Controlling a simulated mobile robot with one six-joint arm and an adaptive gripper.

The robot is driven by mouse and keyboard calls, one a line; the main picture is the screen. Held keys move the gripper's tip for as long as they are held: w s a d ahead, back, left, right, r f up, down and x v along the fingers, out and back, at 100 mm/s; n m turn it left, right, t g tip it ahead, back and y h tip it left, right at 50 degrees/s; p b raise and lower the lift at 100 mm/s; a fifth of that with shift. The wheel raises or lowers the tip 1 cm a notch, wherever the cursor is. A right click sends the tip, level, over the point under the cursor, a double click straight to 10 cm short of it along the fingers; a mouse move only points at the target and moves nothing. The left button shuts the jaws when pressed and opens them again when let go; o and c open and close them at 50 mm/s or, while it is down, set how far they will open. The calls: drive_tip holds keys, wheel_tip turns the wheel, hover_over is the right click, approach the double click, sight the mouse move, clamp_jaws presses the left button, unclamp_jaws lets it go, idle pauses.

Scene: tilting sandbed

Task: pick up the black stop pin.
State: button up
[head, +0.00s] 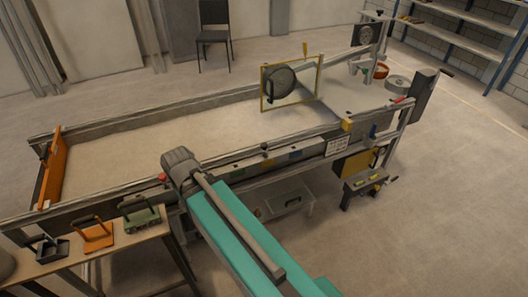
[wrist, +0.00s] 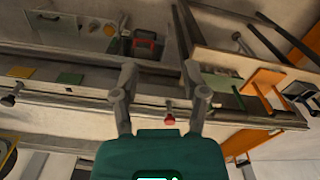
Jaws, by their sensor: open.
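A small dark knob (wrist: 8,100), which may be the black stop pin, stands on the rail at the far left edge of the wrist view. In the head view a small black knob (head: 264,146) on the near rail of the sandbed (head: 150,138) may be the same thing; it is too small to be sure. My gripper (wrist: 159,72) is open and empty in the wrist view, with the dark knob well to the left of its fingers. In the head view I cannot make out my gripper's fingers.
A red knob (wrist: 169,120) shows on the rail between my fingers. A bench (head: 75,262) at the left holds an orange tool (head: 97,237), a green tool (head: 140,215) and a black tray (head: 47,250). An orange gate (head: 50,168) closes the bed's left end.

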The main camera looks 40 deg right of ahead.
drive_tip(key=shift+o, duration=0.5)
drive_tip(key=n+t+b, duration=0.1)
drive_tip(key=t+b, duration=1.2)
drive_tip(key=b, duration=0.7)
approach(265, 154)
wheel_tip(265, 154, up, 3)
drive_tip(key=s, duration=0.3)
drive_tip(key=shift+d+r+t, duration=0.1)
drive_tip(key=shift+r+t, duration=0.1)
drive_tip(key=shift+t, duration=0.1)
drive_tip(key=b+x, duration=0.3)
drive_tip(key=x, duration=0.5)
drive_tip(key=shift+w+f, duration=0.15)
drive_tip(key=shift+w, duration=0.05)
